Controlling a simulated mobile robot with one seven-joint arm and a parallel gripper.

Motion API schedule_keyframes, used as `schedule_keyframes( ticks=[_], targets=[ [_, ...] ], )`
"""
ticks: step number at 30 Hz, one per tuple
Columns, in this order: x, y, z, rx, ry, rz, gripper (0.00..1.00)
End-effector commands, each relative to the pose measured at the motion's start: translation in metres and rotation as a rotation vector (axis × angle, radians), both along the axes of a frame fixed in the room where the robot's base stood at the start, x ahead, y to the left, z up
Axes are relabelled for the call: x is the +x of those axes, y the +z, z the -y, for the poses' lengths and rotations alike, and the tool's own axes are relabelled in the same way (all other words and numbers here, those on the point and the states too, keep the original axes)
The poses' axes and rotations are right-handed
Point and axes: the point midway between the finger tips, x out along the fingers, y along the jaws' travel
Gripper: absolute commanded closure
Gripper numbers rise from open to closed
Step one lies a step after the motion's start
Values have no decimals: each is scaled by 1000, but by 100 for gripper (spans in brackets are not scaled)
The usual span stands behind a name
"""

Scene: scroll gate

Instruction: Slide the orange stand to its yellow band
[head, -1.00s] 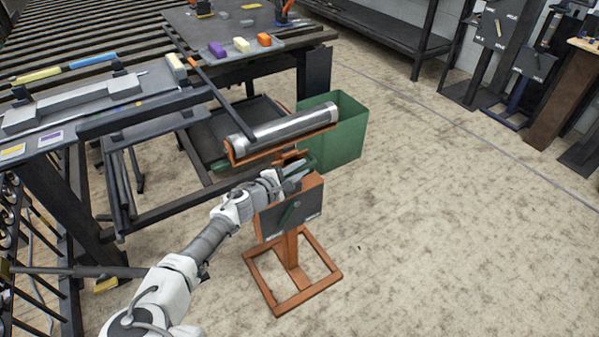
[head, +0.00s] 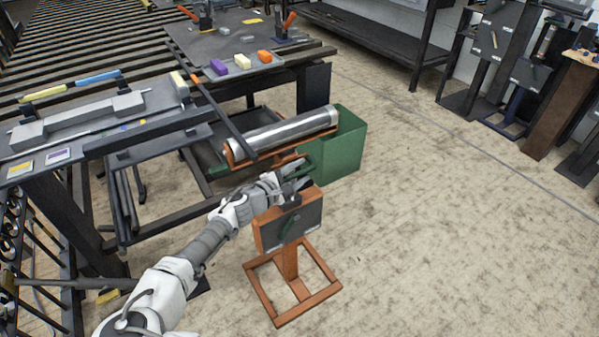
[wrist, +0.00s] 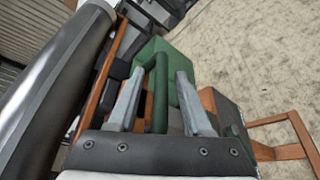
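An orange stand (head: 290,262) with a rectangular floor frame stands on the floor in the head view. Its upper box has a dark front plate and a green lever (head: 291,229). Behind it, an orange cradle (head: 236,152) carries a metal roller (head: 285,131). My gripper (head: 303,173) is just above and behind the stand's box. In the wrist view my gripper (wrist: 160,98) has its fingers spread on both sides of an upright green bar (wrist: 161,92), with gaps visible. I cannot make out a yellow band at the stand.
A green bin (head: 338,150) stands behind the roller. A dark table (head: 240,45) holds purple, cream and orange blocks. Another table (head: 150,107) is at the left. A small yellow piece (head: 108,296) lies low at the left.

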Motion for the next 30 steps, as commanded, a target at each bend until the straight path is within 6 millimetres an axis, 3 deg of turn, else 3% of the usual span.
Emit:
schedule_keyframes(
  ticks=[8,24,30],
  targets=[
    [-9,3,-8,1,2,-1,50],
    [-105,32,-79,2,5,-1,50],
    [-129,37,-96,1,2,-1,50]
  ],
)
